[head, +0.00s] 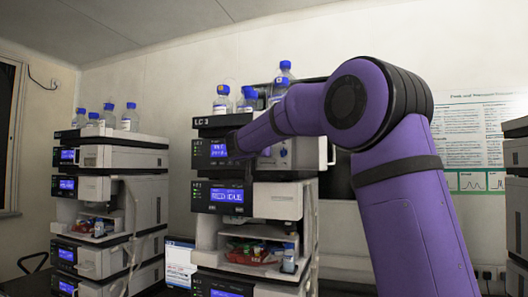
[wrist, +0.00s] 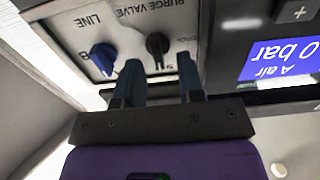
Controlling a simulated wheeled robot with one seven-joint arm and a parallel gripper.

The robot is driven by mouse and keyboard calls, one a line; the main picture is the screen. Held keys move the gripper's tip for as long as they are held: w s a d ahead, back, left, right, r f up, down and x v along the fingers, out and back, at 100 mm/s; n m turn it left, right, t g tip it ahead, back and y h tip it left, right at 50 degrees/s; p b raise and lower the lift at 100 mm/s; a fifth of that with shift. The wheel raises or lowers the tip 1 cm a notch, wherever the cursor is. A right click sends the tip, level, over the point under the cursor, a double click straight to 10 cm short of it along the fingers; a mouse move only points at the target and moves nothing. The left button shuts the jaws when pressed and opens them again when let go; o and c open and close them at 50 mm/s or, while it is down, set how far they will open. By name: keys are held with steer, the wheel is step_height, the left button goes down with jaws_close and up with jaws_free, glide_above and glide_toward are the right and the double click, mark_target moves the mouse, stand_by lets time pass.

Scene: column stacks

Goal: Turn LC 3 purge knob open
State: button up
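In the wrist view, the black purge knob (wrist: 157,45) sits on a pale panel under the upside-down label "PURGE VALVE". My gripper (wrist: 158,61) is open, with one dark finger on each side of the knob's lower part. Gaps show between the fingers and the knob; whether the tips reach past its face is hard to tell. In the head view, the LC 3 stack (head: 220,122) stands in the middle, with my purple arm reaching to its upper module. The arm hides the purge knob and the gripper's fingertips there.
A blue knob (wrist: 103,57) labelled "LINE" is just left of the left finger. A lit blue display (wrist: 280,58) is at the right. Blue-capped bottles (head: 248,98) stand on top of the stack. Another instrument stack (head: 110,200) is at the left.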

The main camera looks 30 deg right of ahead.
steer(key=shift+w+d, duration=0.4)
steer(key=shift+d, duration=0.15)
jaws_close()
steer(key=shift+n, duration=0.3)
steer(key=shift+w+a+f+n, duration=0.1)
steer(key=shift+f+n, duration=0.05)
steer(key=shift+n, duration=2.5)
steer(key=shift+w+a+f+n, duration=0.1)
steer(key=shift+w+n, duration=0.05)
steer(key=shift+n, duration=2.45)
steer(key=shift+w+a+f+n, duration=0.1)
steer(key=shift+f+n, duration=0.05)
steer(key=shift+n, duration=2.5)
